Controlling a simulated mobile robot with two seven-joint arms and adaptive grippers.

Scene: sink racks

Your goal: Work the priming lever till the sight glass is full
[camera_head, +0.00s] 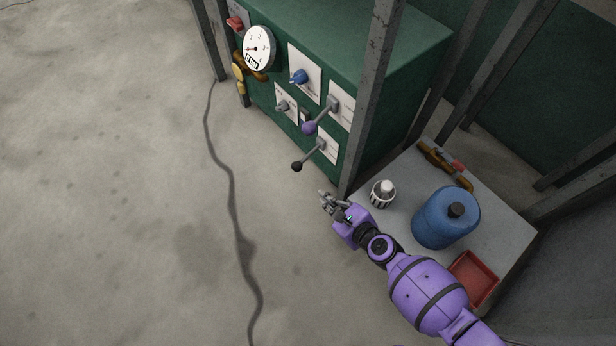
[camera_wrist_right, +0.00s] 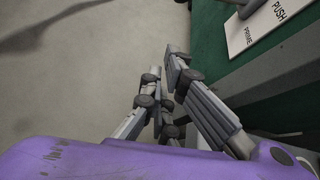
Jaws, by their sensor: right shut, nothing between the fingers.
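A lever with a black knob (camera_head: 297,166) sticks out from the lowest white plate (camera_head: 328,147) on the green cabinet's front. Another lever with a purple knob (camera_head: 309,128) is just above it. In the right wrist view a white label plate (camera_wrist_right: 262,22) reads PRIME and PUSH, with part of a grey fitting at the top edge. A small dark fitting (camera_head: 304,116) sits between the plates; I cannot tell whether it is the sight glass or its level. My right gripper (camera_head: 325,199) is shut and empty, below and right of the black knob, apart from it. My left gripper is not in view.
A round dial gauge (camera_head: 259,48) and a blue knob (camera_head: 299,77) are farther along the green cabinet (camera_head: 335,42). A grey post (camera_head: 370,95) stands close beside the levers. A blue jug (camera_head: 440,222) and red tray (camera_head: 484,282) are on the side bench. Floor left is open.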

